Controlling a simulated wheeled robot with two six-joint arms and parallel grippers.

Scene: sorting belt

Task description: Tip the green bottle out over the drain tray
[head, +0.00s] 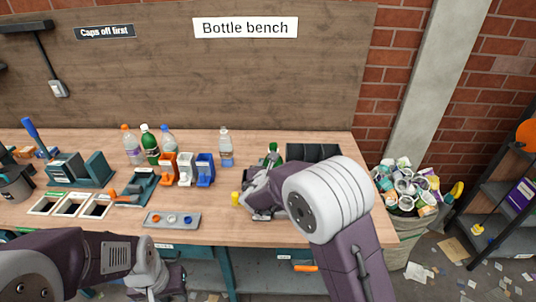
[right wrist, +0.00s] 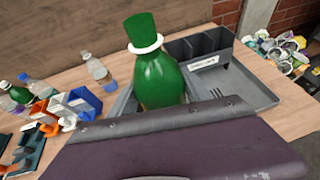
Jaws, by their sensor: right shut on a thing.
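My right gripper (head: 262,182) is shut on the green bottle (head: 273,152), mostly hidden behind my own arm in the head view. In the right wrist view the green bottle (right wrist: 160,82) stands out above the gripper, its white neck ring and green top clear. The dark grey drain tray (head: 318,151) lies at the back right of the bench. In the right wrist view the drain tray (right wrist: 252,88), with a pale label and divided compartments, is just right of and behind the bottle. My left gripper (head: 150,284) is low at the front edge; its fingers are unclear.
Several other bottles, including another green one (head: 150,145), stand at the back left. Orange, white and blue holders (head: 186,170) are in front of them. A grey strip with caps (head: 172,220) lies near the front edge. A full waste bin (head: 407,215) stands right of the bench.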

